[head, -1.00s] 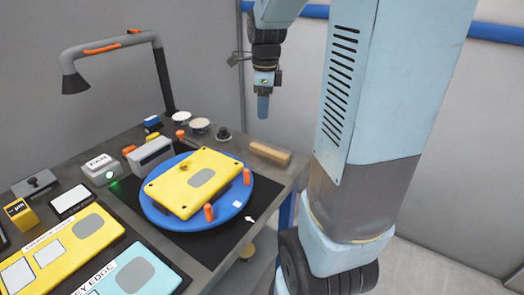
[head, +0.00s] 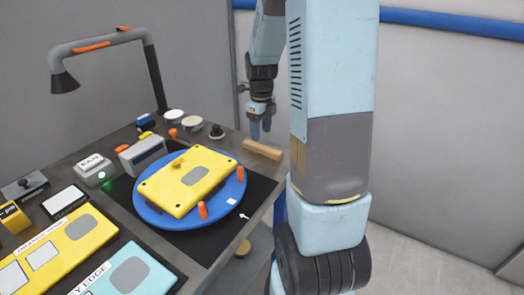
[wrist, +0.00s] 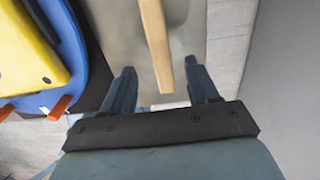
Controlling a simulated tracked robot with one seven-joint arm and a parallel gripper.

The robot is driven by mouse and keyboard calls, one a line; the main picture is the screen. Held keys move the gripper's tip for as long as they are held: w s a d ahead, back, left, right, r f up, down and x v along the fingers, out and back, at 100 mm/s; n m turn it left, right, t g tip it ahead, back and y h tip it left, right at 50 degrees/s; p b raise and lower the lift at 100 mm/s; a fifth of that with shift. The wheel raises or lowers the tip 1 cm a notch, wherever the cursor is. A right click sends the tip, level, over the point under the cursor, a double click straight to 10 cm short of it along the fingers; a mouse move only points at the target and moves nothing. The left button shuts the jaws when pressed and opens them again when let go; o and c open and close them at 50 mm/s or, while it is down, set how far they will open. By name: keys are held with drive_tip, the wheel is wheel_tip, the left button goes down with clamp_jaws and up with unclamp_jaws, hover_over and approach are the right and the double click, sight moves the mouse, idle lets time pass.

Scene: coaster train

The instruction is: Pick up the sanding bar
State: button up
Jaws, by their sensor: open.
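The sanding bar (head: 263,149) is a long, light tan block lying on the bench near its right edge, to the right of the blue turntable. In the wrist view the bar (wrist: 155,45) runs down from the top, and its near end lies in line with the gap between my fingers. My gripper (head: 261,130) is open and empty, just above and beside the bar in the head view. In the wrist view my gripper (wrist: 160,85) shows two blue fingers spread apart, one on each side of the bar's line. I cannot tell the exact height gap.
A blue turntable (head: 150,213) holds a yellow plate (head: 188,182) with orange pegs around it. A black knob (head: 216,131) and small tubs (head: 191,123) stand behind. A lamp (head: 95,46) arches over the back left. The bench edge drops away just right of the bar.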

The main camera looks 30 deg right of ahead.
sight(262, 146)
drive_tip(key=shift+s+d+f, duration=0.1)
drive_tip(key=shift+s+f, duration=0.05)
drive_tip(key=shift+f, duration=2.8)
drive_tip(key=shift+c, duration=0.3)
clamp_jaws()
